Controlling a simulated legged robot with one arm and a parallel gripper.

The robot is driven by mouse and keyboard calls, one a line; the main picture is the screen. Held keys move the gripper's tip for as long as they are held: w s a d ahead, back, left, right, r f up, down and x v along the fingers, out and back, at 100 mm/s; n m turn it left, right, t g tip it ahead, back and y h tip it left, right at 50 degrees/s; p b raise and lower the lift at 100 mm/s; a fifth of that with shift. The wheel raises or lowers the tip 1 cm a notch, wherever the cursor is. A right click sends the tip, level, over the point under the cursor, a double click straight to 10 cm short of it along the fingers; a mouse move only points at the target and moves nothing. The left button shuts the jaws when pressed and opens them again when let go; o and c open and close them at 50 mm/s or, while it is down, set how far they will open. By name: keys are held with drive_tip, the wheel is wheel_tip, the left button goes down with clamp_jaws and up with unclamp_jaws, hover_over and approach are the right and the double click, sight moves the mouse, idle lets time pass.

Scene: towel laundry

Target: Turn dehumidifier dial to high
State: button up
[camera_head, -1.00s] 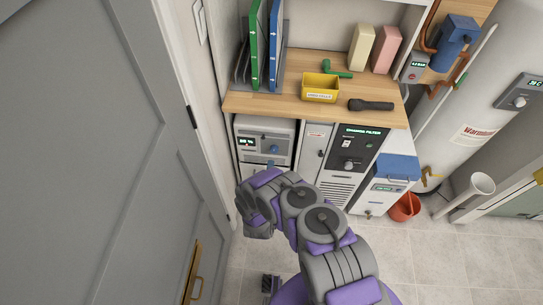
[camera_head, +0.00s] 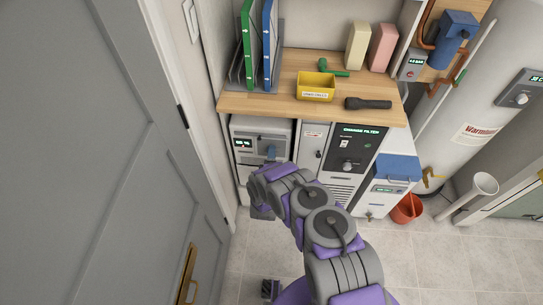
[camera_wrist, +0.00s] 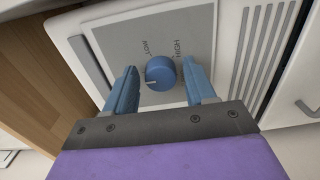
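The dehumidifier (camera_head: 248,130) is a white unit with a grey front panel and small lit display, under the wooden counter at left. The dial's white mark points left and slightly down in that view. My gripper (camera_wrist: 160,67) is open, with one blue finger on each side of the dial and visible gaps. In the head view the dial (camera_head: 270,152) shows just above my wrist; my fingers are hard to make out there.
A dark-panelled unit (camera_head: 351,146) with its own knob stands to the right, past a narrow white cabinet. The counter (camera_head: 290,104) above holds a yellow bin (camera_head: 316,88) and a flashlight (camera_head: 368,104). A grey door (camera_head: 90,150) stands close at left.

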drive_tip(key=shift+a+f, duration=0.1)
drive_tip(key=shift+a, duration=0.45)
drive_tip(key=c, duration=0.6)
drive_tip(key=shift+d, duration=0.1)
drive_tip(key=shift+c, duration=1.1)
drive_tip(key=shift+s+d, duration=0.1)
